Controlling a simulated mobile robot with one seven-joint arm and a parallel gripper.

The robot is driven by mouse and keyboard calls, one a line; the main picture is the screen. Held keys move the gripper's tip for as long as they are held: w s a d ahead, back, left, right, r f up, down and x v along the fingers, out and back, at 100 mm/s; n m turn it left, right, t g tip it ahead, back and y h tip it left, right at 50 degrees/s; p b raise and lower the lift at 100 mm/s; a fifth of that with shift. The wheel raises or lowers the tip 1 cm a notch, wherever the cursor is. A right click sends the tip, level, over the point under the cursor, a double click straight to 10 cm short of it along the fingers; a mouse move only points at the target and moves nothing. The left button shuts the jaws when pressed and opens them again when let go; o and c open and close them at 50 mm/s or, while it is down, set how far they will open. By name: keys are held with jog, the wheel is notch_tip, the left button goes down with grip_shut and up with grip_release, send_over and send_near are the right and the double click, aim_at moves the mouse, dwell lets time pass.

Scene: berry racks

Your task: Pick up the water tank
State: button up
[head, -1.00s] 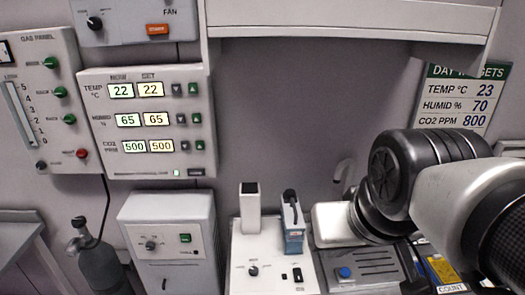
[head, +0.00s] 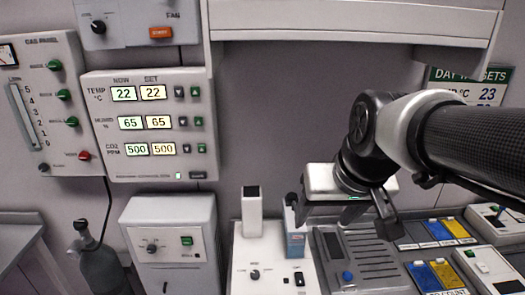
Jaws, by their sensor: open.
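The water tank (head: 294,242) appears to be the small blue-grey box with a dark handle on top. It stands upright on the white unit (head: 257,272) at the bottom middle, to the right of a white upright block. My gripper (head: 343,220) is open, just right of the tank's top and pointing down, with its right finger over the grey device. The gripper's left side comes close to the tank's handle and partly overlaps it in the picture. I cannot tell whether they touch. Nothing shows between the fingers.
The white upright block (head: 251,212) stands left of the tank. A grey slotted device (head: 365,255) sits to its right, then blue and yellow cards (head: 437,274). A white cabinet (head: 170,240) stands at left. An overhead shelf (head: 350,30) hangs above.

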jog(key=shift+o, duration=0.6)
jog(key=w+f, duration=0.3)
jog(key=w, duration=0.6)
jog(key=shift+w, duration=0.15)
jog(key=g, duration=0.1)
send_near(293, 219)
jog(key=shift+h, duration=0.3)
jog(key=x, duration=0.7)
jog(key=shift+w+d+f, duration=0.1)
jog(key=shift+w+d, duration=0.1)
jog(key=shift+w, duration=0.15)
jog(key=shift+w+p+x, duration=0.2)
jog(key=shift+x, duration=1.4)
jog(key=shift+w+p+x, duration=0.15)
jog(key=shift+p+x, duration=0.05)
jog(key=shift+x, duration=1.35)
jog(key=shift+a, duration=0.1)
jog(key=c, duration=1.7)
jog(key=shift+w+r, duration=0.15)
jog(key=shift+r, duration=0.15)
jog(key=shift+c, duration=0.2)
